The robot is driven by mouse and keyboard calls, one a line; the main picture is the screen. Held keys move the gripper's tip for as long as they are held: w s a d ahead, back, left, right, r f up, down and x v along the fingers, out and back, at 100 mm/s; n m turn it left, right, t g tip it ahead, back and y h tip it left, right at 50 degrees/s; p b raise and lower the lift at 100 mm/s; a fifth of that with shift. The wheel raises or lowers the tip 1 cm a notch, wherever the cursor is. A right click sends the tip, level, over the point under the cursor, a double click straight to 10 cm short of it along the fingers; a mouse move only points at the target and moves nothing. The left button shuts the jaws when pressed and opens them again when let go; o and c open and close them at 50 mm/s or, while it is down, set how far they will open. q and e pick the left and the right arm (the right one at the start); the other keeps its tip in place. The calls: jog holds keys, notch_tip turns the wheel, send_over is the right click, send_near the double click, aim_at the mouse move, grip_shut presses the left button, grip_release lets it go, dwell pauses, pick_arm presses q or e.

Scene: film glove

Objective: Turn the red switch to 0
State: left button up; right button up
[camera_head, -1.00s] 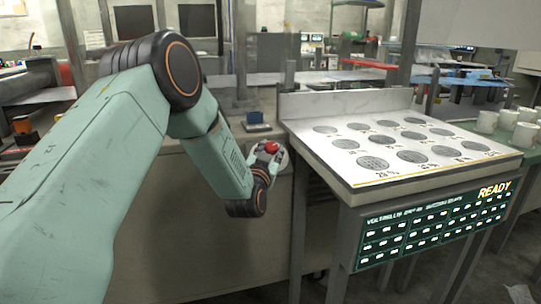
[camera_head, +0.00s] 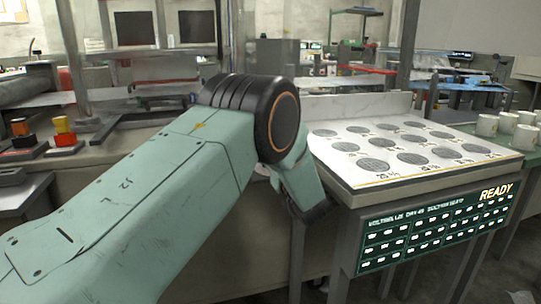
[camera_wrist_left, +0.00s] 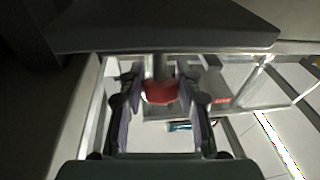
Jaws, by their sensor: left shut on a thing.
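The red switch (camera_wrist_left: 160,92) shows in the left wrist view as a red piece between the two fingers of my left gripper (camera_wrist_left: 160,84). The gripper is shut on it, with a finger at each side. The switch's markings are not readable, so I cannot tell its setting. In the head view my left arm comes in from the left, and its elbow and forearm hide both the gripper and the switch. My right gripper is in neither view.
A white slanted panel (camera_head: 352,183) with grey discs stands right of my arm, above a green display (camera_head: 430,232) reading READY. White mugs (camera_head: 487,125) stand at the far right.

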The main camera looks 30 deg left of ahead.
pick_arm(q)
jog(key=shift+n, duration=0.3)
jog(key=o, duration=1.2)
jog(key=v, duration=0.7)
jog(key=shift+s+d, duration=0.1)
jog(key=shift+d, duration=0.1)
